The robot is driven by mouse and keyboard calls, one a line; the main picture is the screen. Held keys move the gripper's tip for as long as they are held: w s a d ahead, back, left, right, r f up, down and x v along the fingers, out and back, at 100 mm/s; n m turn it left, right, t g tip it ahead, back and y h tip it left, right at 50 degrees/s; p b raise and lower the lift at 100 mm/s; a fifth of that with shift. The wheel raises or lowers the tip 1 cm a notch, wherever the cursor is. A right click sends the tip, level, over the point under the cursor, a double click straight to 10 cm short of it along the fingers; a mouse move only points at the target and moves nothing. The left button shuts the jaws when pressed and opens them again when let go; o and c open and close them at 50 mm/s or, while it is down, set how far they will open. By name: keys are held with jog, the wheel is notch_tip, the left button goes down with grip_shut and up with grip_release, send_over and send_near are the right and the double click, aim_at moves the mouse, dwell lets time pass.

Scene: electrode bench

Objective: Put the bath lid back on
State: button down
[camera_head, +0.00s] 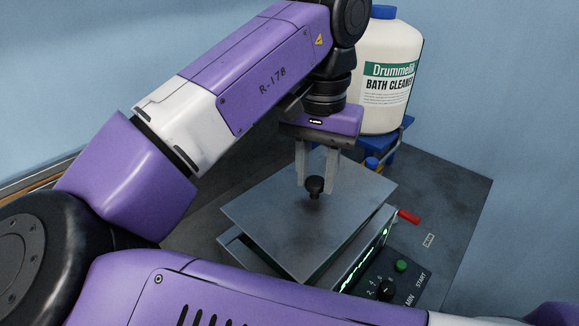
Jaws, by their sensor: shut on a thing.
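The bath lid (285,222) is a flat grey metal plate with a black knob (315,186) on top. My gripper (316,184) points down and is shut on the knob. The lid lies above the metal bath (345,272), and its edges look offset from the bath's rim, with a gap showing at the left and front. I cannot tell whether the lid touches the rim. The bath's inside is mostly hidden under the lid.
A control panel with a green button (401,266) and a black dial (386,290) is at the bath's front right. A red handle (409,216) sticks out at the right. A white bath cleaner jug (388,75) stands on a blue stand (397,136) behind. The dark bench (455,190) is clear at right.

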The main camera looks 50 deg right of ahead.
aim_at(314, 196)
jog(key=shift+f+n, duration=0.15)
jog(key=shift+n, duration=0.15)
notch_tip(314, 196, down, 4)
jog(key=b, duration=0.4)
jog(key=shift+b, duration=0.3)
jog(key=shift+f, duration=0.75)
jog(key=shift+f, duration=0.55)
dwell(1.0)
jog(key=shift+c, duration=2.4)
grip_release()
jog(key=shift+r+p, duration=3.5)
